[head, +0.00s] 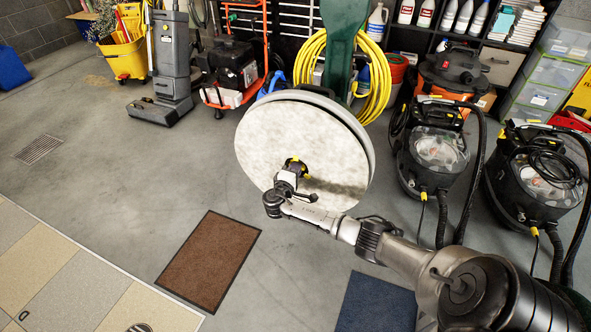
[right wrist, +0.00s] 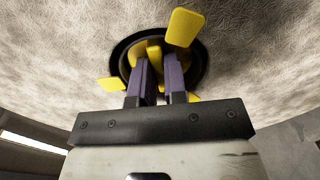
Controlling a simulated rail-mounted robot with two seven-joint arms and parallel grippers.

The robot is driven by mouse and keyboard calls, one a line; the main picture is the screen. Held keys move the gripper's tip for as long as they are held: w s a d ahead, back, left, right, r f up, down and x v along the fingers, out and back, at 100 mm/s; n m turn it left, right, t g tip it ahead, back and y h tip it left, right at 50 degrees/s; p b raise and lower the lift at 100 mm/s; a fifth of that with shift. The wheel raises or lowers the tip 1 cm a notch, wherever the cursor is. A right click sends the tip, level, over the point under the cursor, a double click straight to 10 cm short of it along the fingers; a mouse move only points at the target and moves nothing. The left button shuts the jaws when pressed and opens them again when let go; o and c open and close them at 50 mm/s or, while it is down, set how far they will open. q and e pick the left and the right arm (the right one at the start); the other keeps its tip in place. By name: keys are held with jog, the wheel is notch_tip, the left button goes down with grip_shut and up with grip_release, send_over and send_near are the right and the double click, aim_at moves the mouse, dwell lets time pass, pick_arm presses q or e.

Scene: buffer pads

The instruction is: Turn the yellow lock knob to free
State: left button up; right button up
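The yellow lock knob (right wrist: 153,48) sits in a black round hub at the middle of a pale fuzzy round pad. Yellow tabs stick out around the hub, the largest one (right wrist: 181,27) at its upper right. My right gripper (right wrist: 159,72) has its two purple fingers close on either side of the knob's central bar and appears shut on it. In the head view my right gripper (head: 296,168) is at the pad's centre, hiding most of the knob. The pad (head: 262,140) faces me, tilted, on a machine with a green upright (head: 341,40). My left gripper is not in view.
Vacuums (head: 440,150) stand close on the right, with black hoses. A grey upright floor machine (head: 170,60) and a yellow bucket (head: 124,55) are at the back left. A brown mat (head: 210,260) and a blue mat (head: 375,305) lie flat.

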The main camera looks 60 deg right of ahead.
grip_shut()
jog(key=n+p, duration=0.6)
jog(key=n, duration=0.1)
